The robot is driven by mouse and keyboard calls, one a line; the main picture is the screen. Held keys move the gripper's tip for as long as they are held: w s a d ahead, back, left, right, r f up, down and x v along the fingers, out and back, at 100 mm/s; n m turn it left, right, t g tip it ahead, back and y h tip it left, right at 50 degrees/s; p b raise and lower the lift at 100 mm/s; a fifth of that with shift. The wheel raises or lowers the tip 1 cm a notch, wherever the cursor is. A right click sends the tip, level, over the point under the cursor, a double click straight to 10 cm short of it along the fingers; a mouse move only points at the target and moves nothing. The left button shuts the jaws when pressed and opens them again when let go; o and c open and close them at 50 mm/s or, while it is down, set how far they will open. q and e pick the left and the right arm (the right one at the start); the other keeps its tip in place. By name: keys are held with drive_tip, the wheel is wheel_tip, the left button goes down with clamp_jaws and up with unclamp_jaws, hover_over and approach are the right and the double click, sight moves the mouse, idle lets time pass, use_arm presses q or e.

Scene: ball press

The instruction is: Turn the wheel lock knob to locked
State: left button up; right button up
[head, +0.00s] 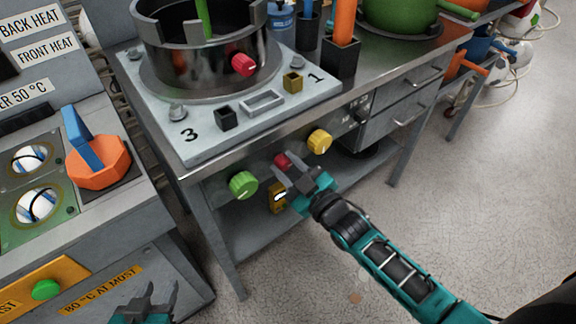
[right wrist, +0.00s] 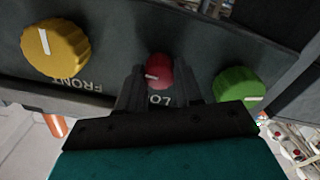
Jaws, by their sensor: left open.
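A small red knob (head: 282,160) sits on the front panel of the table, between a yellow knob (head: 320,141) and a green knob (head: 243,185). In the right wrist view the red knob (right wrist: 158,70) has a pale pointer line and partly hidden lettering starting "LO" below it. My right gripper (head: 288,172) is at the red knob, its open fingers pointing at it; in the wrist view the fingers (right wrist: 158,88) stand on either side of its lower part. I cannot tell whether they touch it. My left gripper (head: 161,290) is open and empty at the bottom left.
A grey plate (head: 190,145) with a round dark pot (head: 205,50) lies on the table above the knobs. A yellow part (head: 277,198) shows below the red knob. An orange knob with a blue handle (head: 98,160) is on the left panel. The floor at right is open.

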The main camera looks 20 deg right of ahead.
drive_tip(key=c, duration=0.6)
drive_tip(key=shift+o, duration=0.2)
drive_tip(key=shift+m, duration=0.3)
drive_tip(key=shift+r+m+p, duration=0.1)
drive_tip(key=shift+m+p, duration=0.2)
drive_tip(key=shift+p, duration=0.05)
drive_tip(key=shift+m+p, duration=0.5)
drive_tip(key=shift+m, duration=0.6)
drive_tip(key=m+p, duration=0.1)
drive_tip(key=m, duration=0.3)
drive_tip(key=shift+m, duration=0.3)
drive_tip(key=m, duration=0.4)
drive_tip(key=shift+d+m, duration=0.1)
drive_tip(key=shift+m, duration=0.2)
drive_tip(key=m, duration=0.5)
drive_tip(key=shift+f, duration=0.2)
drive_tip(key=shift+m, duration=0.3)
